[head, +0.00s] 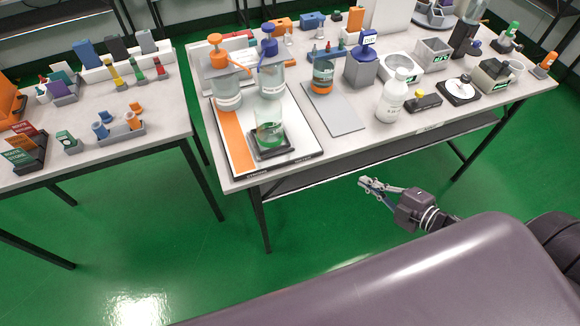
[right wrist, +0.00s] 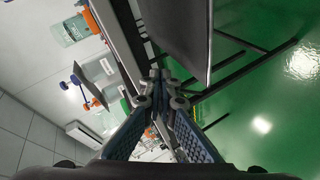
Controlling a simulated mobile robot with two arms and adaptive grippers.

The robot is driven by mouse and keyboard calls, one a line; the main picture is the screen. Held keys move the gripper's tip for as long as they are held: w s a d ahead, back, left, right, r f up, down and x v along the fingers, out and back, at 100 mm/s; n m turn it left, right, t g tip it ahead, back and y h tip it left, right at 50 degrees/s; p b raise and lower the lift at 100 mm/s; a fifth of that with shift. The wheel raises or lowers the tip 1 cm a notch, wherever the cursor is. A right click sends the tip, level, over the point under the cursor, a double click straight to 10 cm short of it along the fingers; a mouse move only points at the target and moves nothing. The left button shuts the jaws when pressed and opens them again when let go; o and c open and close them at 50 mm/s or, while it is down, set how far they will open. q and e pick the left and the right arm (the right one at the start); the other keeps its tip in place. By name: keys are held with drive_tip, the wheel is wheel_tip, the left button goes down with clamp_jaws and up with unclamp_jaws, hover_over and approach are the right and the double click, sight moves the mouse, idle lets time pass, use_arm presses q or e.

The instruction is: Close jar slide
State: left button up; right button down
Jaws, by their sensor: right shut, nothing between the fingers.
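I cannot tell for sure which thing is the jar slide. A clear glass jar (head: 269,128) with green at its bottom stands on a dark base near the front of the middle table. A smaller jar (head: 322,76) with orange and dark contents stands farther back, beside a grey plate (head: 335,110). Two clear pump bottles, one with an orange top (head: 216,40) and one with a blue top (head: 268,48), stand behind the jar. My right gripper (head: 364,183) is in front of the table, apart from everything. Its fingers are shut and empty in the right wrist view (right wrist: 163,88). My left gripper is not in view.
A white bottle (head: 392,97) and several small devices stand on the right half of the table. The front edge (head: 400,139) lies between my right gripper and these things. A second table (head: 150,95) stands at left. Green floor is free in front.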

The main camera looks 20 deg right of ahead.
drive_tip(key=s+a+r+n+g+y+b, duration=0.25)
drive_tip(key=a+r+n+y, duration=0.55)
drive_tip(key=a+r, duration=0.45)
drive_tip(key=h, duration=0.1)
approach(271, 157)
drive_tip(key=a, duration=0.3)
drive_tip(key=w, duration=0.1)
drive_tip(key=w+f+p, duration=0.1)
drive_tip(key=shift+w+a+n+t, duration=0.15)
drive_tip(key=shift+w+n+t, duration=0.1)
drive_tip(key=shift+w+n, duration=0.05)
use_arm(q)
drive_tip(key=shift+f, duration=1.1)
use_arm(e)
drive_tip(key=shift+w+f, duration=0.15)
drive_tip(key=shift+w, duration=0.4)
